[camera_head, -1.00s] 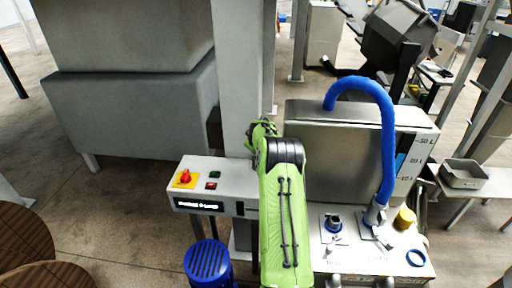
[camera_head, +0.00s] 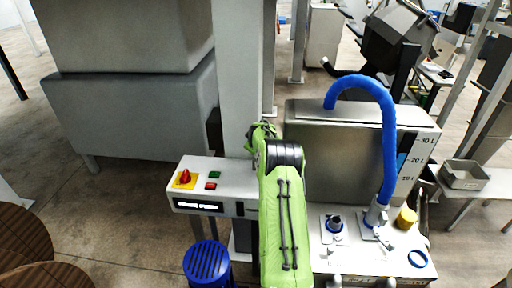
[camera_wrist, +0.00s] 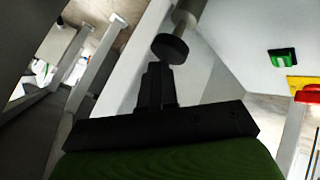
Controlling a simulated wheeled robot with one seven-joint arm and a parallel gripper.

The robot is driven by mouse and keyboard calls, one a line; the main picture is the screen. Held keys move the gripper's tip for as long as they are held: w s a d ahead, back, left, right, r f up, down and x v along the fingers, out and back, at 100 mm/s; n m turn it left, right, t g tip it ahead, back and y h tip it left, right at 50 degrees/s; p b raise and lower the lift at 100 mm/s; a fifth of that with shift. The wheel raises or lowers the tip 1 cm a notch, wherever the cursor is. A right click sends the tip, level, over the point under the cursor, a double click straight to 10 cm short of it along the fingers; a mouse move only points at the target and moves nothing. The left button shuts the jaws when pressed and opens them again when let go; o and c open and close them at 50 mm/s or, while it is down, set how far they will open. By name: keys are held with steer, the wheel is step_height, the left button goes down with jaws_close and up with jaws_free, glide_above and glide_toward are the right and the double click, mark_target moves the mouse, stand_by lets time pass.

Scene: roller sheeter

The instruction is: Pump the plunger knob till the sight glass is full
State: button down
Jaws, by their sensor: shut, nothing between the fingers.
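A round black knob (camera_wrist: 170,48) on a grey rod shows in the wrist view, just beyond my fingertips; it looks like the plunger knob. My gripper (camera_wrist: 158,75) is shut and empty, with its tips close below the knob; I cannot tell whether they touch. In the head view my green arm hides the gripper and this knob. The sight glass (camera_head: 403,162) is an upright strip on the right of the steel tank (camera_head: 330,150), beside litre marks. Its lower part looks blue and its upper part dark; the exact level is too small to read.
A control panel (camera_head: 218,180) with a red stop knob (camera_head: 185,177) and green and red buttons stands left of my arm. A blue hose (camera_head: 388,120) arches over the tank to a fitting on the white deck. A blue slatted drum (camera_head: 208,262) stands below the panel.

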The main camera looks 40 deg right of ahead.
steer(key=shift+s+f+b, duration=0.1)
steer(key=shift+f+b, duration=0.7)
steer(key=shift+f, duration=0.3)
stand_by(0.5)
steer(key=shift+r, duration=0.15)
steer(key=shift+r+p, duration=1.25)
steer(key=shift+r, duration=1.05)
steer(key=shift+r, duration=0.1)
steer(key=shift+r+p, duration=1.5)
steer(key=shift+r, duration=0.95)
